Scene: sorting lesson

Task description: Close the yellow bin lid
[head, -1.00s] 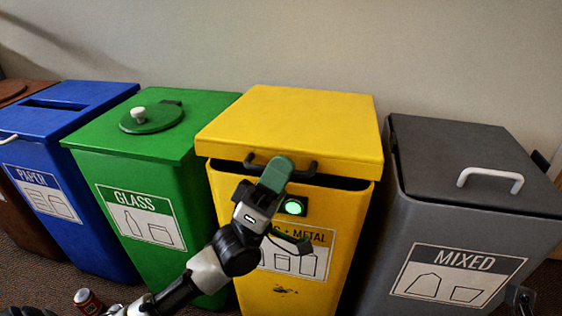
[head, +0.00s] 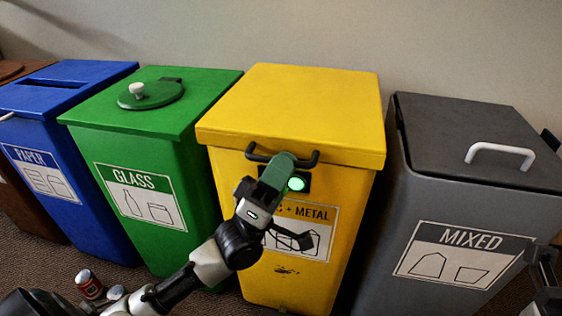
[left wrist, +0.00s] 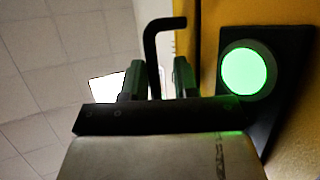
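The yellow bin (head: 225,185) stands in the middle of the head view. Its lid (head: 300,100) lies level on the rim, with no dark gap visible under its front edge. A black handle (head: 312,160) is on the lid's front. My left gripper (head: 280,170) is at the handle. In the left wrist view its two fingers (left wrist: 160,80) are a little apart, with the handle's bent bar (left wrist: 152,45) between them and a gap on one side. A dark part at the right edge seems to be my right gripper (head: 543,275), mostly cut off.
A green glass bin (head: 205,175) and a blue paper bin (head: 100,220) stand to the left, a grey mixed bin (head: 395,215) to the right. A red can (head: 90,286) lies on the floor near my left arm. A green light (head: 296,184) glows below the handle.

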